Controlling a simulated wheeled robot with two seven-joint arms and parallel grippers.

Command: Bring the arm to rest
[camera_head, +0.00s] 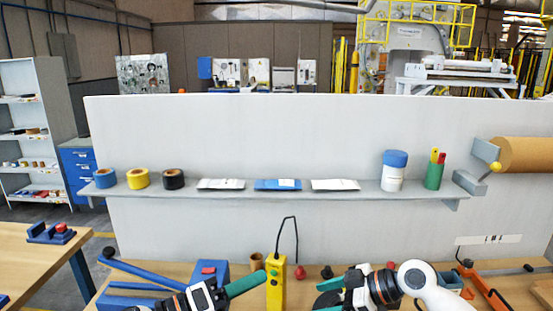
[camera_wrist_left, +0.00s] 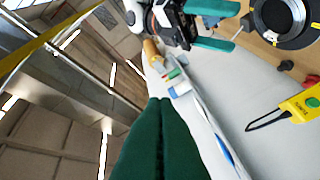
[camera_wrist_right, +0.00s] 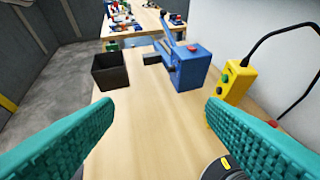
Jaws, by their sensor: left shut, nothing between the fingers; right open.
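My left gripper (camera_head: 262,275) is over the table in the head view, its green fingers pointing right. In the left wrist view its fingers (camera_wrist_left: 160,103) are pressed together with nothing between them. My right gripper (camera_head: 318,295) is right of the yellow control box (camera_head: 275,282) in the head view, its fingers pointing left. A black ring-shaped coil (camera_wrist_left: 285,20) lies on the table in the left wrist view, apart from the right gripper's fingers.
A blue device (camera_wrist_right: 190,66) and a dark open bin (camera_wrist_right: 110,72) stand on the table (camera_wrist_right: 140,135). A grey shelf (camera_head: 340,192) holds tape rolls, packets and a blue-lidded tub (camera_head: 394,172). A brown roll (camera_head: 525,154) is mounted at right.

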